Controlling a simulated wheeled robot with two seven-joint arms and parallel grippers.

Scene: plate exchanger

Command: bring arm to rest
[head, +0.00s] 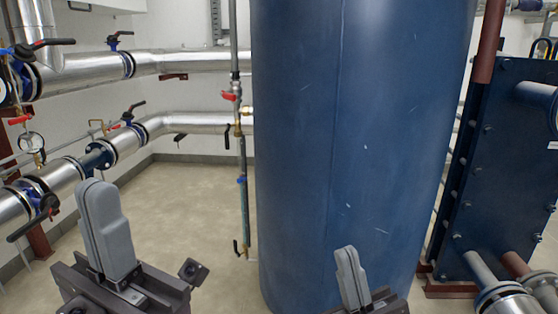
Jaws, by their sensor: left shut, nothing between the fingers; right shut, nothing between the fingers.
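My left gripper (100,195) is in the lower left of the head view. It points upward, with its grey fingers together and nothing between them. My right gripper (346,252) is at the bottom, right of the middle, in front of the blue tank (340,130). Its grey fingers are also together and empty. I cannot tell how far the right gripper is from the tank. Most of both arms lies outside the picture.
Silver insulated pipes (190,122) with valves run along the left and back walls. A pressure gauge (31,142) is at the far left. A thin vertical pipe (243,190) stands left of the tank. A blue plate exchanger (490,170) stands at the right. Floor (190,205) shows clear between.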

